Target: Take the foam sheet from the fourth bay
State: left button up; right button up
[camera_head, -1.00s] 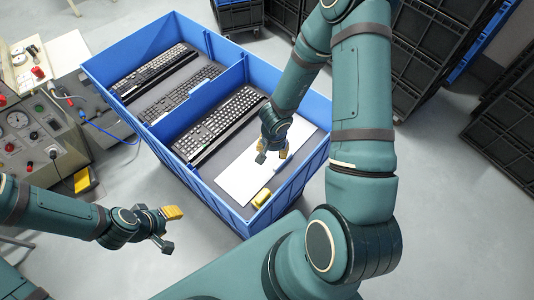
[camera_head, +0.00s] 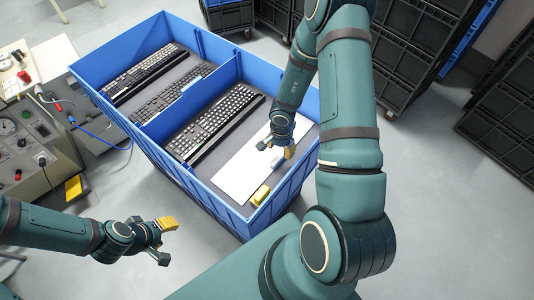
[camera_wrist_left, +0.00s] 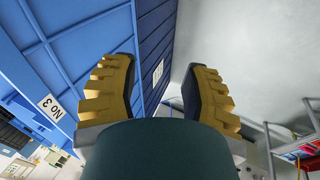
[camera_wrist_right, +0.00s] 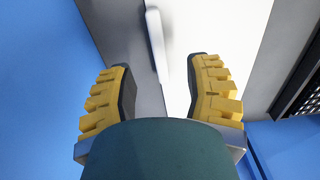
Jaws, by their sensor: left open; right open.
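The white foam sheet (camera_head: 240,175) lies flat in the near right part of the blue crate (camera_head: 190,186), beside a black keyboard. My right gripper (camera_head: 277,147) is open over the sheet's far right part, pointing down. In the right wrist view the sheet (camera_wrist_right: 215,35) shows beyond the open fingers (camera_wrist_right: 160,85), with nothing held between them. A narrow white upright piece (camera_wrist_right: 157,45) stands at the sheet's edge there. My left gripper (camera_head: 165,241) is open and empty, outside the crate at the lower left.
Several black keyboards (camera_head: 215,118) lie in the crate, and a blue divider (camera_head: 190,102) crosses it. A yellow block (camera_head: 260,195) sits by the near wall. A "No 3" label (camera_wrist_left: 51,107) shows on the blue wall. A control box stands left; black crates (camera_head: 430,45) stand behind.

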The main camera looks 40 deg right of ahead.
aim_at(281, 156)
jog(key=shift+d+f+b, duration=0.2)
jog(key=shift+f+b, duration=1.15)
jog(key=shift+f, duration=1.75)
grip_shut()
